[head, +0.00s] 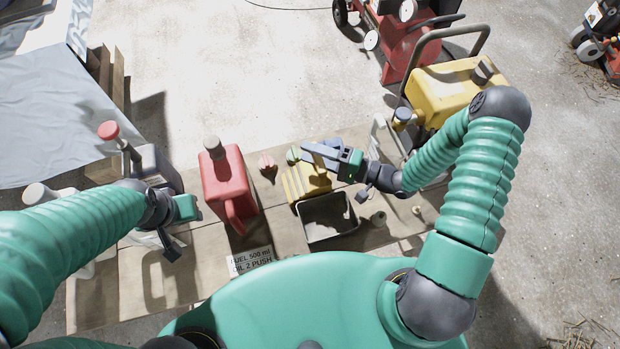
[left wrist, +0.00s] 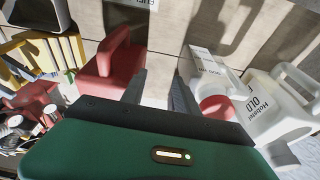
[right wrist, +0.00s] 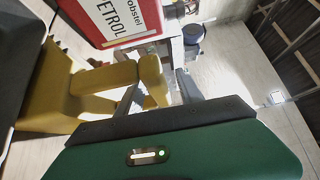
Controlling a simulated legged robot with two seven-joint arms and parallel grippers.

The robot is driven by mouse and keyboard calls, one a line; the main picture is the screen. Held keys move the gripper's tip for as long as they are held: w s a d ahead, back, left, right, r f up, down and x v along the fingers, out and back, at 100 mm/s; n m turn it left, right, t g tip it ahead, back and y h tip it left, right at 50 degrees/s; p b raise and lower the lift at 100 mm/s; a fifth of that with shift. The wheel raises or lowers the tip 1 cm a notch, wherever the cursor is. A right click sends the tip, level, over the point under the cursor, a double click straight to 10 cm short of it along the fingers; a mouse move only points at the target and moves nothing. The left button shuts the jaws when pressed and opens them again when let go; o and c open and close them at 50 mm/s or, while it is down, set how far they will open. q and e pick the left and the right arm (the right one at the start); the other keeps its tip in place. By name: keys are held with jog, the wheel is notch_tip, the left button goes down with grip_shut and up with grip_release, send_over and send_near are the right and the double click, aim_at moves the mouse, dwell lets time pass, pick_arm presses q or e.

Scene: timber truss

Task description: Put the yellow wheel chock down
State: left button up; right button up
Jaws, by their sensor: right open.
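The yellow wheel chock (head: 303,184), a ribbed block, stands on the wooden pallet beside a black tray. It also shows at the left of the left wrist view (left wrist: 62,48). My right gripper (head: 310,151) is open just above the chock's far end. In the right wrist view a yellow part of the chock (right wrist: 152,80) lies between and beyond the fingers; I cannot tell whether they touch it. My left gripper (head: 186,212) is at the left of the pallet, its fingers apart and empty in the left wrist view (left wrist: 160,85), near the red can.
A red petrol can (head: 222,180) stands left of the chock. The black tray (head: 330,238) is on its near side. White oil bottles (left wrist: 270,112) stand beside my left gripper. A printed sign (head: 250,262) lies at the pallet's front.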

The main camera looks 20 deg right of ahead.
jog(key=shift+x, duration=1)
jog(key=shift+f, duration=0.1)
grip_shut()
jog(key=shift+s+f, duration=0.1)
jog(key=shift+s, duration=0.05)
dwell(0.3)
